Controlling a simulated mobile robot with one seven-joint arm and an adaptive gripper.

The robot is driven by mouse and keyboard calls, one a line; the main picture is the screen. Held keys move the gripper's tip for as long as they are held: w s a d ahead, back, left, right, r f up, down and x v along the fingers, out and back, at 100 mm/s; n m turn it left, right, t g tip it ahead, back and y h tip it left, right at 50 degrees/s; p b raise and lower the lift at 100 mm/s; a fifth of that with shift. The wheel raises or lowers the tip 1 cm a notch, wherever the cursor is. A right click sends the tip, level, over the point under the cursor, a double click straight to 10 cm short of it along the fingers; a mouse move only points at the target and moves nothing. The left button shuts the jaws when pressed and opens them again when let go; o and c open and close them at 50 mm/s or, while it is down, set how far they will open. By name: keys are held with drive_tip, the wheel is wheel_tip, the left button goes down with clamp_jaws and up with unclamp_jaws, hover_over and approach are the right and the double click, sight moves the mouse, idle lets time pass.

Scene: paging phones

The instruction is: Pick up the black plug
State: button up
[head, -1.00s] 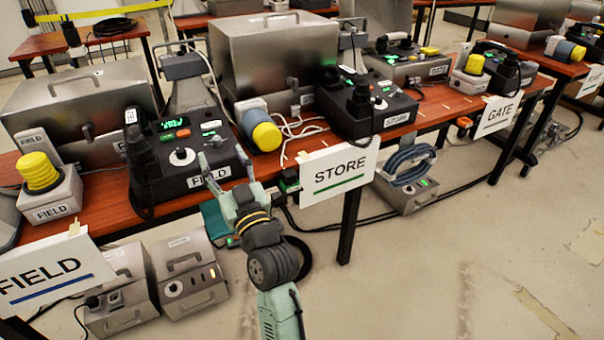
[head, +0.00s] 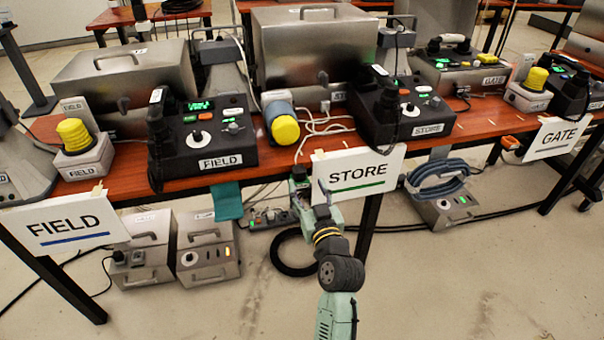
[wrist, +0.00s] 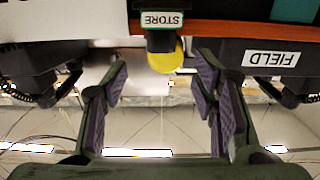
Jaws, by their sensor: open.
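In the head view my gripper (head: 311,196) is at the front edge of the red-brown table (head: 275,160), beside the left end of the STORE sign (head: 358,174). The plug is hard to make out there, close to the fingers.
The FIELD console (head: 215,140) and a yellow-capped cylinder (head: 284,127) stand on the table behind. A teal cloth-like piece (head: 228,201) hangs at the edge. Metal boxes (head: 208,250) and a black cable loop (head: 290,258) lie on the floor.

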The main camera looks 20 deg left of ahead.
sight(300, 171)
drive_tip(key=p+x, duration=0.2)
drive_tip(key=x, duration=0.5)
drive_tip(key=shift+w+a, duration=0.15)
drive_tip(key=shift+a, duration=0.1)
drive_tip(key=shift+w+a+f, duration=0.2)
drive_tip(key=shift+w, duration=0.25)
drive_tip(key=shift+c, duration=0.5)
clamp_jaws()
drive_tip(key=shift+r, duration=0.1)
